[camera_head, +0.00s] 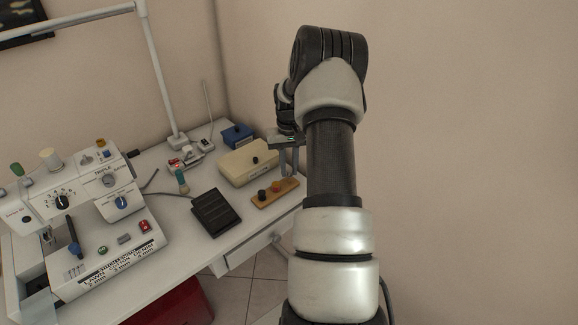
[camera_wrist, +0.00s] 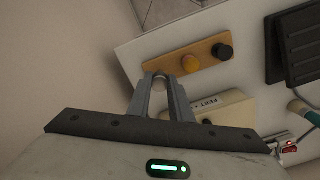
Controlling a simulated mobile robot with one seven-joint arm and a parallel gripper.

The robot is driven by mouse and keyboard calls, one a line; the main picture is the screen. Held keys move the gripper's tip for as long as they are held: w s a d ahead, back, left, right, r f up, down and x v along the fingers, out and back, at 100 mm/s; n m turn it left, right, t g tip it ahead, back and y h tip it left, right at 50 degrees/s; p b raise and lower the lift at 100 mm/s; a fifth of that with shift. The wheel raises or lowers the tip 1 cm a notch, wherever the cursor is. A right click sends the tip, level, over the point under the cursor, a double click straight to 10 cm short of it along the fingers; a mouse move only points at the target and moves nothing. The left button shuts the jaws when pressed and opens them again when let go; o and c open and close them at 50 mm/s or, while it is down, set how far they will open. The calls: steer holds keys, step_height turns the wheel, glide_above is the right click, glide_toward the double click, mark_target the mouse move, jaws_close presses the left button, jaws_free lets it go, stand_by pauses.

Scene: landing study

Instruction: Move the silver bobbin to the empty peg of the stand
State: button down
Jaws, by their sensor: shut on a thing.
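My gripper (camera_wrist: 160,80) is shut on the silver bobbin (camera_wrist: 160,75), a small pale piece that shows between the fingertips in the wrist view. In the head view my gripper (camera_head: 289,172) points down over the right end of the wooden stand (camera_head: 268,201). The stand also shows in the wrist view (camera_wrist: 206,51), carrying an orange bobbin (camera_wrist: 191,63) in the middle and a black bobbin (camera_wrist: 222,51) at one end. The silver bobbin is at the other end. The fingers hide the peg there, and I cannot tell whether the bobbin touches it.
A cream box (camera_head: 242,164) with a dark knob stands just behind the stand. A black pedal (camera_head: 215,212) lies to its left. A blue box (camera_head: 237,135), a lamp and a sewing machine (camera_head: 100,240) are further off. The table's front edge is close to the stand.

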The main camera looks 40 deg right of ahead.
mark_target(288, 170)
steer(key=shift+f+b, duration=0.9)
steer(key=shift+f, duration=0.55)
stand_by(0.9)
steer(key=c, duration=1.5)
jaws_free()
step_height(288, 170, up, 17)
steer(key=shift+r+p, duration=0.2)
steer(key=shift+p, duration=0.9)
steer(key=shift+a+r, duration=0.1)
